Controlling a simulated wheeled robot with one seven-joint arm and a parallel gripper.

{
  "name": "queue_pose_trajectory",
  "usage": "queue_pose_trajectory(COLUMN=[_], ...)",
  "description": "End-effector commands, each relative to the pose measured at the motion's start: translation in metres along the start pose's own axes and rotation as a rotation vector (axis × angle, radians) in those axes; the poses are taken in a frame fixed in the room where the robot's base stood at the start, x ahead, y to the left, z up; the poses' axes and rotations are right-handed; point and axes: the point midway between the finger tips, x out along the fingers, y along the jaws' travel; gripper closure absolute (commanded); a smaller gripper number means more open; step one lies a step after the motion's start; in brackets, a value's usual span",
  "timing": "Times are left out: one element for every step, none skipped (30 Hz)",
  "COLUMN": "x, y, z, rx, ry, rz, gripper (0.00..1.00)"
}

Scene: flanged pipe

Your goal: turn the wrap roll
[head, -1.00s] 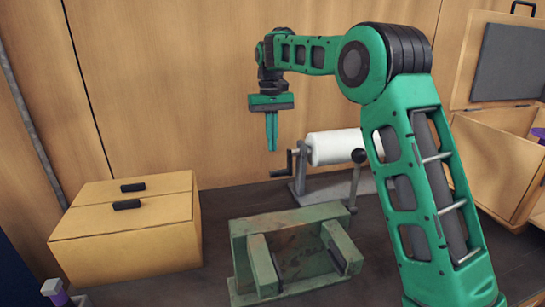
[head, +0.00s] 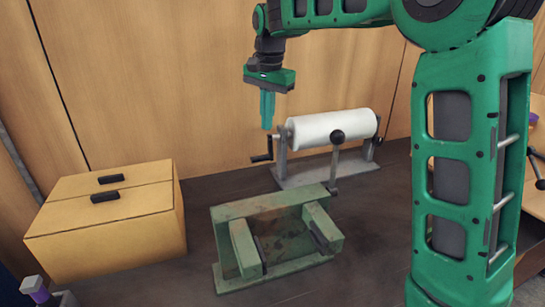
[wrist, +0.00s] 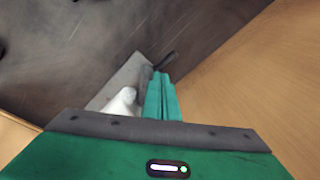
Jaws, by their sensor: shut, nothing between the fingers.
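The white wrap roll (head: 335,128) lies level on a grey metal stand (head: 325,170) behind the green vise. A crank with a dark handle (head: 261,158) is at the stand's left end. My gripper (head: 267,127) points down, its teal fingers shut and empty, just above the crank and left of the roll. In the wrist view the closed fingers (wrist: 162,97) cover part of the stand. The roll (wrist: 122,103) shows partly at their left, and a dark crank handle (wrist: 169,58) shows beyond the fingertips. Contact with the crank cannot be made out.
A green vise (head: 275,235) with a black-knobbed lever (head: 337,137) stands in front of the roll. A closed wooden box (head: 108,215) with black handles is at the left. A wooden wall (head: 150,80) rises close behind. Bare table lies between box and vise.

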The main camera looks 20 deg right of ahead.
Motion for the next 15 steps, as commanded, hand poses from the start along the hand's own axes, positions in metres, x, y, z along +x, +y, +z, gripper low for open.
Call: queue_pose_trajectory(x=[-0.001, 0.0, 0.0, 0.001, 0.002, 0.003, 0.003, 0.004, 0.005, 0.006, 0.007, 0.007, 0.008, 0.009, 0.009], y=[0.012, 0.017, 0.024, 0.03, 0.035, 0.042, 0.046, 0.051, 0.056, 0.059, 0.062, 0.066, 0.068, 0.069, 0.071], z=[0.005, 0.007, 0.01, 0.012, 0.015, 0.017, 0.019, 0.021, 0.024, 0.025, 0.026, 0.028, 0.029, 0.03, 0.03], rx=[0.083, 0.135, 0.205, 0.256, 0.306, 0.367, 0.41, 0.45, 0.498, 0.529, 0.558, 0.589, 0.608, 0.624, 0.639], ry=[0.014, 0.021, 0.03, 0.036, 0.04, 0.046, 0.049, 0.051, 0.054, 0.055, 0.056, 0.057, 0.057, 0.057, 0.057], rz=[-0.019, -0.031, -0.049, -0.061, -0.073, -0.09, -0.102, -0.113, -0.127, -0.136, -0.143, -0.153, -0.158, -0.162, -0.167], gripper=[1.0, 1.0, 1.0, 1.0, 1.0, 1.0, 1.0, 1.0, 1.0, 1.0, 1.0, 1.0, 1.0, 1.0, 1.0])
